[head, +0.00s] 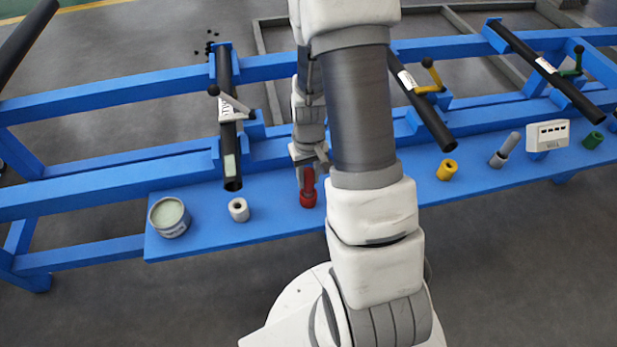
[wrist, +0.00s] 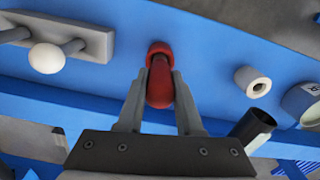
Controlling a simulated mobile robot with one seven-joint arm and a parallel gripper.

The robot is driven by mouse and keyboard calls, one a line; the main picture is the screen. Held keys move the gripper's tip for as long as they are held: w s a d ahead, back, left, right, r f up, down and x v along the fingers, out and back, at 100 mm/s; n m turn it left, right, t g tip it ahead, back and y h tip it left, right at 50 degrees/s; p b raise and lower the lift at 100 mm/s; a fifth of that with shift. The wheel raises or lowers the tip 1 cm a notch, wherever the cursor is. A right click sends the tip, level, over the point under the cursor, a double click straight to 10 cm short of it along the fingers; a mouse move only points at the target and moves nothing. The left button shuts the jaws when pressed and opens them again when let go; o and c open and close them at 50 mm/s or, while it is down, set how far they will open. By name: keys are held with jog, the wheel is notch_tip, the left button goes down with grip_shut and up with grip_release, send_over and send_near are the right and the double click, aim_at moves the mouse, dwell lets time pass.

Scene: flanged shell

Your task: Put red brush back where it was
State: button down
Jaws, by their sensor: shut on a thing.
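The red brush (head: 308,180) stands about upright on the blue shelf, with its lower end at a red cup-like holder (head: 307,200). Its handle shows between the fingers in the wrist view (wrist: 160,88), with the red holder's rim (wrist: 159,48) just beyond it. My gripper (head: 309,167) is shut on the brush's handle from above, one finger on each side; it also shows in the wrist view (wrist: 159,82). The brush looks lined up with the holder, but I cannot tell how deep it sits. My arm covers the shelf to the right.
On the blue shelf (head: 275,222) stand an open tin (head: 169,217), a white holder (head: 238,210), a yellow holder (head: 447,169), a grey holder with a grey brush (head: 505,149), a white box (head: 548,135) and a green holder (head: 592,140). Black tubes (head: 229,150) slope down nearby.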

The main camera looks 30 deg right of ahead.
jog(key=shift+f, duration=0.15)
jog(key=c, duration=0.6)
grip_release()
jog(key=shift+o, duration=0.2)
